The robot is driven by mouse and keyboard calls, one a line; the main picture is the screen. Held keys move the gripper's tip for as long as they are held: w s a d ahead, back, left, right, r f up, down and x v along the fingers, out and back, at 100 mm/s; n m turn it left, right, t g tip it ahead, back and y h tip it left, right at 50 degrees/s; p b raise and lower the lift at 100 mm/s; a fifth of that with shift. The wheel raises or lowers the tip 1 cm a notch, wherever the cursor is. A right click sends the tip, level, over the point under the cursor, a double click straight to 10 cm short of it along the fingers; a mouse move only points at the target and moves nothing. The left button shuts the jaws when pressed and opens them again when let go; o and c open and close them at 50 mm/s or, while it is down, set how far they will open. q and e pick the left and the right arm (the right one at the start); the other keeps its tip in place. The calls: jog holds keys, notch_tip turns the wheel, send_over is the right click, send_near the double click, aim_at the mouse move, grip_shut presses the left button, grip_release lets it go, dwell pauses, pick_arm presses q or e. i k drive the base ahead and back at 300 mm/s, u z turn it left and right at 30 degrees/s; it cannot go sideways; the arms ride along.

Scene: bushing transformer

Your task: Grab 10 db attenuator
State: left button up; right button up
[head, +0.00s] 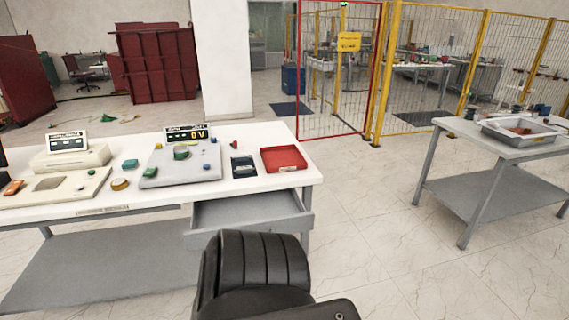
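No gripper of mine shows in the head view. I cannot tell which thing, if any, is the 10 dB attenuator; labels are too small to read. Small parts lie on the white workbench (225,190) at the left. A grey-blue panel (160,178) carries a green round part (181,152) and small coloured knobs, below a display (187,134) reading about "0V".
A red tray (283,148) lies at the bench's right end, above an open drawer (250,212). A black chair (255,265) stands in front. A grey table (462,128) with a bin (492,133) stands right. The floor between is clear; a mesh fence (345,110) stands behind.

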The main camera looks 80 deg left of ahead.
aim_at(247, 169)
jog(key=u, duration=0.25)
jog(key=i, duration=1.35)
jog(key=u, duration=1.55)
jog(key=i, duration=0.9)
jog(key=u, duration=1.05)
